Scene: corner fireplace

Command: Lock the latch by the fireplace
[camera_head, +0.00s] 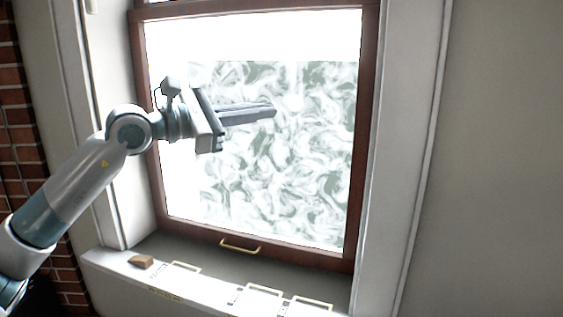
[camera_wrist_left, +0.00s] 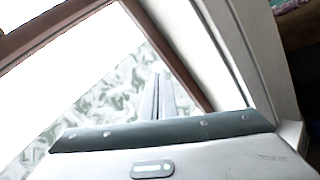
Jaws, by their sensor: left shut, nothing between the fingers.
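I cannot make out a clear latch in either view. A brass handle (camera_head: 240,246) sits on the bottom rail of the brown window frame (camera_head: 365,150). My left gripper (camera_head: 272,111) is in front of the patterned glass, above the handle and clear of it. Its two fingers lie together, pointing right, with nothing between them. In the left wrist view the closed fingers (camera_wrist_left: 158,80) point toward the glass and a side of the frame. The fireplace itself is not clearly seen. My right gripper is not in view.
The white sill (camera_head: 110,262) holds a small brown block (camera_head: 141,262) and several pale yellow-edged rectangular outlines. A brick wall (camera_head: 20,140) stands at the left. The plain wall (camera_head: 500,160) at the right is clear.

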